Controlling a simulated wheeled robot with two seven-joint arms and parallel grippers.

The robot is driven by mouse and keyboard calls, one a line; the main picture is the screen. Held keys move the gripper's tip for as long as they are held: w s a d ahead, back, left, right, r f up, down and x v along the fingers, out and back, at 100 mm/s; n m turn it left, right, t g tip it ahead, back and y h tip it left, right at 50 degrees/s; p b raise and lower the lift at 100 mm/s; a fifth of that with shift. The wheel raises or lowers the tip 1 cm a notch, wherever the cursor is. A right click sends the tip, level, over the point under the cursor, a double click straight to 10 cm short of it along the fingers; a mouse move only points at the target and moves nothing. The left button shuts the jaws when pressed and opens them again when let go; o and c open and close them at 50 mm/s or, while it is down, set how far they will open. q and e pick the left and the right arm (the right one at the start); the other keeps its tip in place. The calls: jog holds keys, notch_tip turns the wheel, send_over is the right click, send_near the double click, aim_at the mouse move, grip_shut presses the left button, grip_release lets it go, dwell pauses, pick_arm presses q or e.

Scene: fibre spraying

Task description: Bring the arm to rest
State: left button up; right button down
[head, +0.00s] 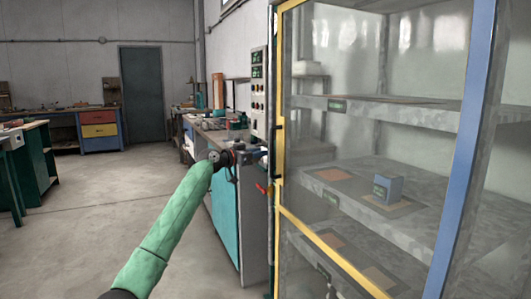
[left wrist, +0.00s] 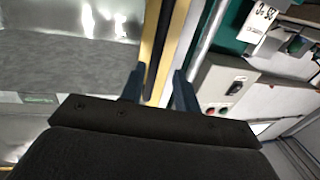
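My left arm, in a green sleeve, reaches from the lower left of the head view. My left gripper (head: 258,153) is small and dark there, just left of the cabinet's yellow door frame (head: 281,80). In the left wrist view the two blue-grey fingers of my left gripper (left wrist: 158,84) stand apart with nothing held between them. Beyond them are the yellow frame (left wrist: 180,35) and a black upright bar (left wrist: 158,50). I cannot tell whether the fingers touch either. My right gripper is not in view.
A workbench with a teal front (head: 224,222) stands behind my left gripper. The floor (head: 80,240) at the left is clear.

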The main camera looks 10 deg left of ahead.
pick_arm(q)
jog(key=shift+s+a, duration=0.5)
